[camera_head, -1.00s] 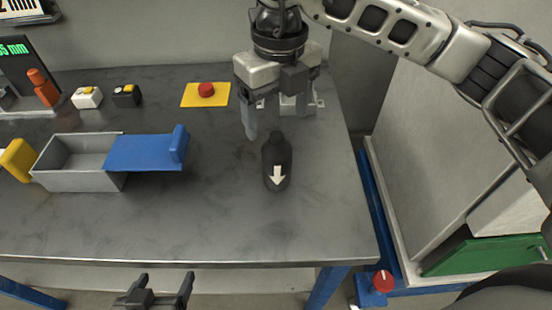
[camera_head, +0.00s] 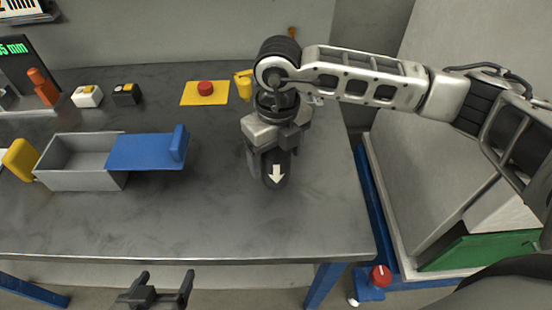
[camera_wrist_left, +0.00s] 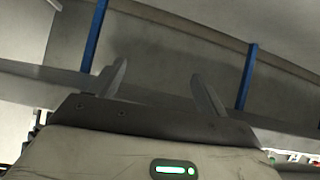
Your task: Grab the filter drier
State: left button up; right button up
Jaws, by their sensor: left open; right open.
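The filter drier (camera_head: 275,176) is a dark bottle-like cylinder with a white arrow on its front. It stands on the grey workbench in the head view, right of the blue-lidded box. My right gripper (camera_head: 270,165) is directly over it, with open fingers reaching down around or beside it. The gripper hides the drier's upper part, so I cannot tell whether the fingers touch it. My left gripper (camera_head: 155,288) is open and empty below the bench's front edge. Its two spread fingers also show in the left wrist view (camera_wrist_left: 160,85).
A grey box (camera_head: 82,160) with a blue sliding lid (camera_head: 145,152) is left of the drier. A red button on a yellow plate (camera_head: 190,98) and small switches (camera_head: 87,96) stand behind. A yellow object (camera_head: 244,84) is near my right gripper. The bench front (camera_head: 200,225) is clear.

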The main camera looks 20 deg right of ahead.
jog(key=shift+c, duration=0.4)
jog(key=c, duration=1.1)
jog(key=shift+r, duration=0.1)
